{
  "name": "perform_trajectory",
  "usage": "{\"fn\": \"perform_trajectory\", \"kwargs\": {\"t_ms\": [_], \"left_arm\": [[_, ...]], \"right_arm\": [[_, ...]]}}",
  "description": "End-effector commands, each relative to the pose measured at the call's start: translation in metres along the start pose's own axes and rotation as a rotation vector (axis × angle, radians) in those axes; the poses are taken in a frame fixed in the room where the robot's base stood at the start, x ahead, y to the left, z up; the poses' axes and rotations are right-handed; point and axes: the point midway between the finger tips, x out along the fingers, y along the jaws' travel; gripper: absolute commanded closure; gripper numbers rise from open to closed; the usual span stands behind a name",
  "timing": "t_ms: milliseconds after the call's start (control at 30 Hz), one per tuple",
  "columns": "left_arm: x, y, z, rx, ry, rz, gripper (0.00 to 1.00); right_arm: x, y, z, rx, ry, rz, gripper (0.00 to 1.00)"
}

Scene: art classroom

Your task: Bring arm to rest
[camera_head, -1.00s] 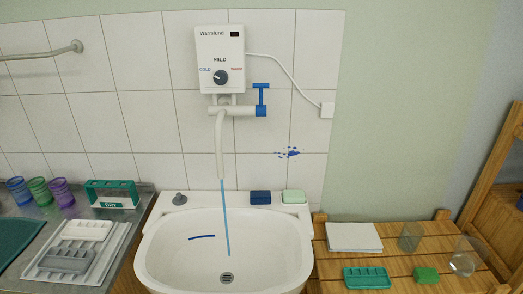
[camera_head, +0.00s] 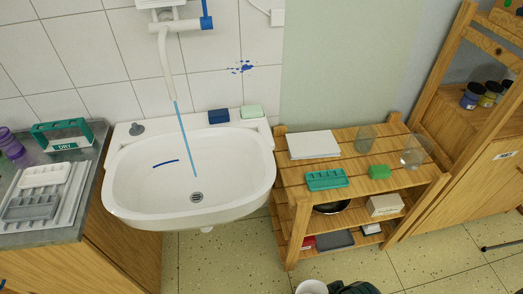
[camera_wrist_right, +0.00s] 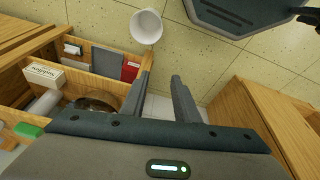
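My right gripper (camera_wrist_right: 161,78) shows in the right wrist view. Its two fingers are apart, with nothing between them. It points over the speckled floor, beside the wooden shelf unit (camera_wrist_right: 52,42). In the head view I cannot clearly make out the right gripper; a dark shape at the bottom edge is cut off and I cannot tell what it is. My left gripper is in neither view.
A white basin (camera_head: 240,165) has a blue stream (camera_head: 184,135) falling into it. The slatted shelf unit (camera_head: 285,182) stands to its right. A white container (camera_wrist_right: 146,26) is on the floor (camera_head: 215,265). A wooden cabinet (camera_head: 480,185) stands far right; a metal counter (camera_head: 85,215) is left.

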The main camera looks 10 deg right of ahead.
Motion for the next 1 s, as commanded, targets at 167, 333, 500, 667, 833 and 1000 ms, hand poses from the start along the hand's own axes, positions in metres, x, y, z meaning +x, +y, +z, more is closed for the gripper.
{"fn": "perform_trajectory", "kwargs": {"t_ms": [167, 333, 500, 667, 833, 1000], "left_arm": [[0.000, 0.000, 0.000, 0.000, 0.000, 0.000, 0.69], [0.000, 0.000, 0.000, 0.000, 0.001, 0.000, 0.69], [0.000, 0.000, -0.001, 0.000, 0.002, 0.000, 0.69], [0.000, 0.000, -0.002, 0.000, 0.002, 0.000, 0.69], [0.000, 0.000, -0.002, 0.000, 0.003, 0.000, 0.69], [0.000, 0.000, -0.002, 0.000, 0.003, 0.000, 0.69]], "right_arm": [[0.041, -0.002, 0.007, -0.002, -0.016, -0.003, 0.72], [0.097, -0.005, 0.024, -0.005, -0.036, -0.008, 0.72], [0.161, -0.009, 0.053, -0.010, -0.059, -0.012, 0.72], [0.214, -0.012, 0.089, -0.015, -0.080, -0.015, 0.72], [0.261, -0.015, 0.136, -0.021, -0.102, -0.019, 0.72], [0.296, -0.018, 0.189, -0.028, -0.126, -0.023, 0.72]]}}
